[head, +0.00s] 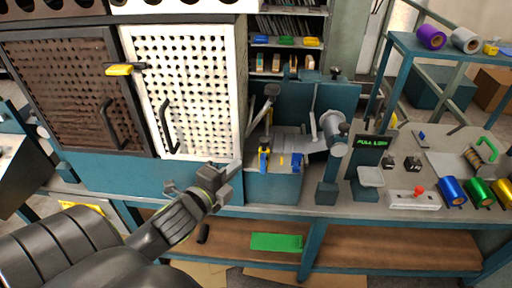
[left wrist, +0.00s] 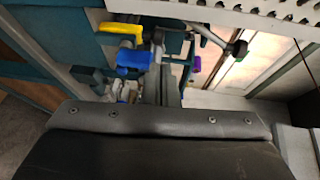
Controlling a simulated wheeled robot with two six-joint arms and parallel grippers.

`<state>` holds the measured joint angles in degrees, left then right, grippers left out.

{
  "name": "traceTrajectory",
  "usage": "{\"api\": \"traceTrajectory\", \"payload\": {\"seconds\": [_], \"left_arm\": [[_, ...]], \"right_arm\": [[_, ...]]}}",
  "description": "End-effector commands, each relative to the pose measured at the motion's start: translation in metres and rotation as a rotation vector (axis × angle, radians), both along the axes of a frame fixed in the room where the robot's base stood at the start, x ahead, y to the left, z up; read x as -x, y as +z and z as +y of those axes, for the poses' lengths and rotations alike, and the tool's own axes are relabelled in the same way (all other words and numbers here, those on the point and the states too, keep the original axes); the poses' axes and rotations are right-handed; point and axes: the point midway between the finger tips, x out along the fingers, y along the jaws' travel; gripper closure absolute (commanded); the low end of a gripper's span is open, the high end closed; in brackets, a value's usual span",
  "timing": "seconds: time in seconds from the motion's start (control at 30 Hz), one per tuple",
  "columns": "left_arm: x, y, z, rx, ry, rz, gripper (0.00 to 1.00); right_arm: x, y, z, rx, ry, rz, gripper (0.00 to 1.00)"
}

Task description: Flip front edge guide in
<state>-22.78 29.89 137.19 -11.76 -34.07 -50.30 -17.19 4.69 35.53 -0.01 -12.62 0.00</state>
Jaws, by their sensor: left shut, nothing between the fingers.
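A small press (head: 285,140) stands on the bench right of the white perforated door. At its front are a yellow-and-blue piece (head: 264,160) on the left and a blue-and-yellow piece (head: 297,160) on the right. I cannot tell which one is the front edge guide. In the left wrist view a yellow part (left wrist: 120,28) and a blue part (left wrist: 134,58) show close ahead. My left gripper (head: 232,172) is shut and empty, just left of the press front and apart from the coloured pieces. My right gripper is not in view.
The white perforated door (head: 195,90) with a black handle rises behind my left arm. A display (head: 372,142), a control box (head: 414,200) with a red knob and several foil rolls (head: 453,190) stand to the right. A green tray (head: 276,242) lies on the shelf below.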

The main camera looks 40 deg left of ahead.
Motion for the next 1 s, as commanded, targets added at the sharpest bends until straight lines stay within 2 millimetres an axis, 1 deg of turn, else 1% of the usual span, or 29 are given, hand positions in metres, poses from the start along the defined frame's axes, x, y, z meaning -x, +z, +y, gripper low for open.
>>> {"api": "traceTrajectory", "payload": {"seconds": [0.03,0.3,0.5,0.7,1.0], "left_arm": [[-0.01,0.001,0.001,0.003,0.0,-0.003,1.0],[-0.061,-0.004,0.005,0.002,0.0,-0.002,1.0],[-0.089,-0.009,0.007,0.001,0.0,0.0,1.0],[-0.102,-0.012,0.008,0.001,-0.001,0.0,1.0],[-0.104,-0.013,0.008,0.0,-0.001,0.0,1.0]], "right_arm": [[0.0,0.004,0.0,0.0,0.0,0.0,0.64],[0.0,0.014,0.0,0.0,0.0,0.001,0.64],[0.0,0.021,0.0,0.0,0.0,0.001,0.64],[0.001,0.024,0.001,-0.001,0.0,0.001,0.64],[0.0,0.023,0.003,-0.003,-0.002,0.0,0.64]]}}
